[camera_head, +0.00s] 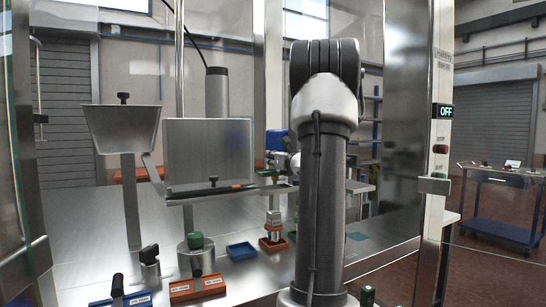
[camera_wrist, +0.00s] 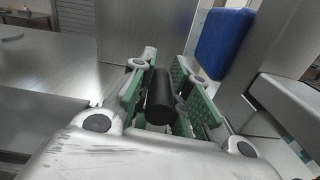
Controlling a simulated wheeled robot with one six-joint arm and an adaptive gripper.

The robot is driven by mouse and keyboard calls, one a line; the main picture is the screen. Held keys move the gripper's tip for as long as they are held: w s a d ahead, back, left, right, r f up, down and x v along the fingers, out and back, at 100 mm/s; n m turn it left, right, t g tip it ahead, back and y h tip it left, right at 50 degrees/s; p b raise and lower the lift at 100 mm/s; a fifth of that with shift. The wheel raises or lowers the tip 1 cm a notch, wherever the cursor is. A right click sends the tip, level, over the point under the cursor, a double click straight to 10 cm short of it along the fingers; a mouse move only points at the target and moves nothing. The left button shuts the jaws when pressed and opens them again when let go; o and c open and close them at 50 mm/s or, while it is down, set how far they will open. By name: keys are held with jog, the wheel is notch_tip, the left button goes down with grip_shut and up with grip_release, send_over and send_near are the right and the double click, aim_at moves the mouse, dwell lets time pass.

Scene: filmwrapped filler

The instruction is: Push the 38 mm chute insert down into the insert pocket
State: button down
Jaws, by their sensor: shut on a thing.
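In the wrist view my gripper (camera_wrist: 172,64) is shut on a black cylinder (camera_wrist: 160,98), which lies between its two green-padded fingers. The cylinder looks like the handle of the chute insert; the rest of the insert cannot be made out. In the head view my arm stands in front and hides most of the gripper. Two labelled blocks with black knobs rest on the bench at the front: a blue one (camera_head: 133,299) and an orange one (camera_head: 198,289). I cannot make out the insert pocket for certain in either view.
A steel hopper (camera_head: 122,128) and a large steel box (camera_head: 209,152) stand above the bench. A small blue tray (camera_head: 241,251) and an orange tray (camera_head: 266,246) sit on the bench. A blue panel (camera_wrist: 224,40) is close in the wrist view.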

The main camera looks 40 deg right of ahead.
jog(key=shift+f, duration=2.85)
jog(key=shift+f, duration=0.35)
jog(key=c, duration=1.3)
grip_release()
jog(key=v, duration=1.2)
